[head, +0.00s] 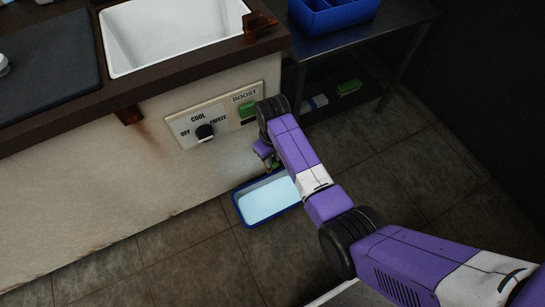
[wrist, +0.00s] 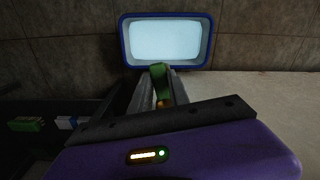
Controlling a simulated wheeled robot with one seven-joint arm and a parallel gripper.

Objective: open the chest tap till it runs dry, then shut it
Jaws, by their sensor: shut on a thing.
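The chest (head: 100,180) is a worn cream box with a dark top, on the left of the head view. My gripper (head: 268,160) is low at its front, partly hidden by my arm. In the wrist view my gripper (wrist: 158,88) is shut on the green tap handle (wrist: 159,72); a brassy bit of the tap (wrist: 163,104) shows between the fingers. A blue-rimmed tray (head: 239,207) lies on the floor below, holding pale blue liquid (head: 267,200). The wrist view shows the tray (wrist: 124,40) just beyond the fingertips. I cannot make out a stream or the tap's spout.
A control panel (head: 180,128) with a black knob (head: 205,132) and a green boost switch (head: 248,109) sits on the chest front, just above my gripper. A metal table (head: 375,45) with a blue bin (head: 333,14) stands at the right. Tiled floor (head: 190,255) is clear in front.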

